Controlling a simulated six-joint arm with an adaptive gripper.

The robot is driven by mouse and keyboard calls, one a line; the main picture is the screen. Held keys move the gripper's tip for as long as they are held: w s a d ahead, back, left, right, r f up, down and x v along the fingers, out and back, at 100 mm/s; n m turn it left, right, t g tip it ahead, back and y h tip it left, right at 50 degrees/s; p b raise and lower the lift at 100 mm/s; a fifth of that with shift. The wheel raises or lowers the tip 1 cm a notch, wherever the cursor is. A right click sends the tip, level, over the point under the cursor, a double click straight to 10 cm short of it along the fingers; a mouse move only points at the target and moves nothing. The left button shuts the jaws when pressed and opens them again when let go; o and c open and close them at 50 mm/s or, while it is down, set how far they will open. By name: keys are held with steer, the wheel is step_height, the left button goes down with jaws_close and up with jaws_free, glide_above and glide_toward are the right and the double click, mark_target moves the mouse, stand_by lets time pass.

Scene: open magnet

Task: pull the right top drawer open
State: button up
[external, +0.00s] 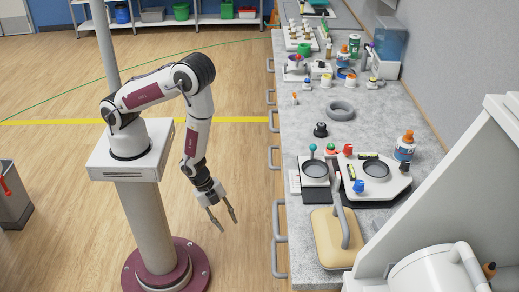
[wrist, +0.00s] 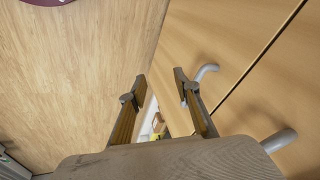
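My gripper (external: 229,226) is open and empty, pointing down in front of the cabinet, left of the handles in the external view. In that view the nearest grey bar handles are an upper one (external: 277,218) and a lower one (external: 280,258); the drawer fronts are hidden under the counter edge. In the wrist view my open gripper (wrist: 160,75) has one grey handle (wrist: 207,71) just beyond its right finger, and another handle (wrist: 280,139) lower right. Wooden fronts (wrist: 215,35) look closed, split by a dark seam. I cannot tell which handle is the right top drawer's.
The grey counter (external: 310,130) carries a beige board (external: 325,238), a scale-like device (external: 315,170) and several bottles and small items. A white machine (external: 435,272) stands at the front right. The wooden floor between my base and the cabinet is clear.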

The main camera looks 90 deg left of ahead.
steer(key=w+d+f+m+t, duration=0.1)
steer(key=f+m, duration=0.1)
steer(key=m+t+h, duration=0.5)
steer(key=m+t, duration=0.2)
steer(key=t, duration=0.2)
glide_toward(276, 219)
steer(key=w+f, duration=0.1)
steer(key=w, duration=0.1)
steer(key=shift+s+d+f, duration=0.1)
steer(key=shift+f, duration=0.15)
steer(key=shift+x, duration=3.95)
jaws_close()
